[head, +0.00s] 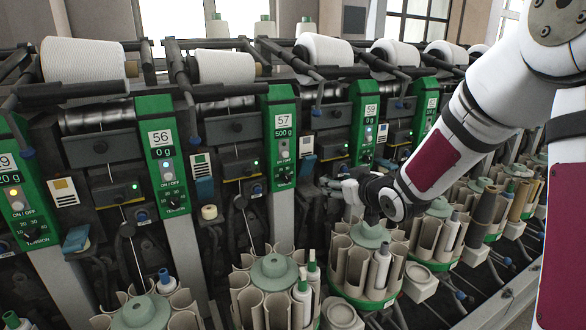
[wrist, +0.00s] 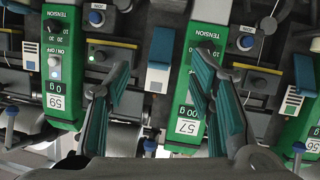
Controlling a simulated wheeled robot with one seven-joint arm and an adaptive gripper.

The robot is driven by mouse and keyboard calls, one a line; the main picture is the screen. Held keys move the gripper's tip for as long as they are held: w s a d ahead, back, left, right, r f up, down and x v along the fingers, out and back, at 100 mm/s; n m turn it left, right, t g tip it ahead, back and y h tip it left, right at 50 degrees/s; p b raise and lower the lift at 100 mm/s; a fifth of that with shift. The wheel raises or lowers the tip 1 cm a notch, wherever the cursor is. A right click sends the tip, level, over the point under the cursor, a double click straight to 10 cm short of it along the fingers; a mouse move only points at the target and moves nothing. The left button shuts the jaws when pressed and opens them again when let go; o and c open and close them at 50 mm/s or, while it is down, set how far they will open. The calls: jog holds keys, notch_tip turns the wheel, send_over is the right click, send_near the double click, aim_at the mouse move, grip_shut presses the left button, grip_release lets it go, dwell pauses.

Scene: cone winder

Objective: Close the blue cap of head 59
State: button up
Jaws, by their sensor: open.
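The green panel numbered 59 (head: 371,110) stands right of the middle in the head view. It shows upside down at the left of the wrist view (wrist: 58,65). A small blue part (wrist: 158,77) sits between panels 59 and 57 in the wrist view, in line with the gap between my fingers. It may be the blue cap; I cannot tell whether it is open or shut. My gripper (head: 350,187) is in front of the machine, below panel 59 in the head view. Its two teal fingers (wrist: 162,70) are apart with nothing held between them.
Panel 57 (head: 283,130) and panel 56 (head: 161,140) stand to the left. White yarn cones (head: 325,49) lie along the top. Round bobbin magazines (head: 275,275) stick out below, one (head: 372,238) under my gripper. My forearm hides part of the heads at the right.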

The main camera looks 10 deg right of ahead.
aim_at(309, 164)
jog(key=w+a+f+t+y, duration=0.1)
jog(key=w, duration=0.4)
jog(key=w+a+t+y, duration=0.1)
jog(key=w, duration=0.5)
jog(key=w+a+f+t+y+b, duration=0.1)
jog(key=w, duration=0.5)
jog(key=shift+a+f, duration=0.35)
jog(key=shift+a, duration=0.05)
jog(key=shift+c, duration=0.5)
grip_shut()
jog(key=shift+s+d+f+t+b, duration=0.1)
jog(key=shift+s+f+t+b, duration=0.1)
jog(key=shift+f+t+b, duration=0.8)
jog(key=t+b, duration=0.1)
jog(key=b, duration=0.1)
jog(key=s+t+y+b, duration=0.1)
jog(key=b, duration=0.2)
jog(key=shift+d+f, duration=0.15)
jog(key=shift+s+t+b, duration=0.15)
jog(key=shift+t+b, duration=0.25)
jog(key=shift+b, duration=0.1)
